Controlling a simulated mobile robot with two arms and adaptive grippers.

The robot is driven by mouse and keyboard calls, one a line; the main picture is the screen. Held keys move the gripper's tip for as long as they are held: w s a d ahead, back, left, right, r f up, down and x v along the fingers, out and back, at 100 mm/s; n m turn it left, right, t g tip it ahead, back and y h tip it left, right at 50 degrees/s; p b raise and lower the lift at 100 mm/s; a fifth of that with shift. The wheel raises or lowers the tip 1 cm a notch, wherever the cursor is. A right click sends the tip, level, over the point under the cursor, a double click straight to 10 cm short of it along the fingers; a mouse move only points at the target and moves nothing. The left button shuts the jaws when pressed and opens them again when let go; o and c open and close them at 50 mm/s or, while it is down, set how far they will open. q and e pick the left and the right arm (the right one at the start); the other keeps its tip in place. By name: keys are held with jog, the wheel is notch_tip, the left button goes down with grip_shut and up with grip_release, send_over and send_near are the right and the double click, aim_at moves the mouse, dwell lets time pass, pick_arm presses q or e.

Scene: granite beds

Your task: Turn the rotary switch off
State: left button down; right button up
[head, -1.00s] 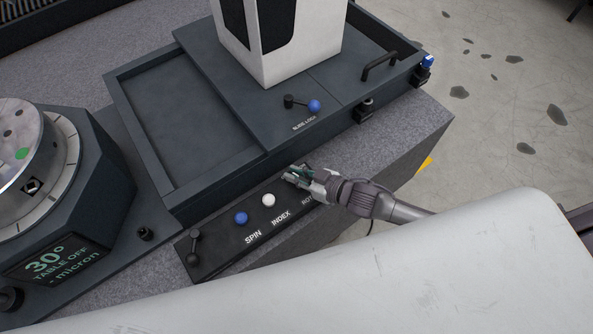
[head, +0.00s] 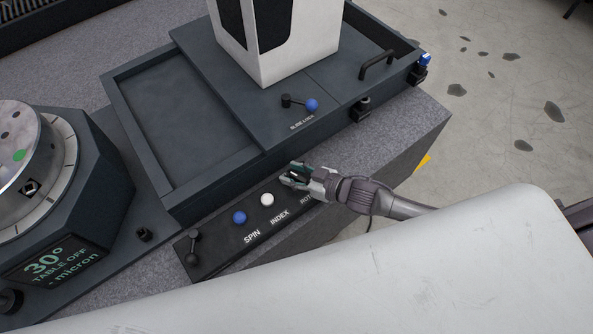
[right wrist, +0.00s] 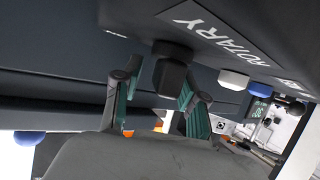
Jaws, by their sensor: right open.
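The rotary switch is a black knob (right wrist: 172,72) beside the ROTARY label in the right wrist view. In the head view my right gripper covers it, and only part of its label (head: 306,200) shows. My right gripper (head: 291,175) is open at the right end of the black control panel (head: 222,256). In the right wrist view its green-padded fingers (right wrist: 157,98) stand apart on either side of the knob. I cannot tell whether they touch it. My left gripper is not in view.
A white knob (head: 267,199) at INDEX, a blue knob (head: 239,217) at SPIN and a black lever (head: 193,247) sit along the panel. A dark tray bed (head: 172,125) rises behind it. A slide-lock lever (head: 311,105) is farther back. The display (head: 50,262) reads "TABLE OFF".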

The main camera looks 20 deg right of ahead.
jog(key=v, duration=1.2)
jog(key=shift+a, duration=0.1)
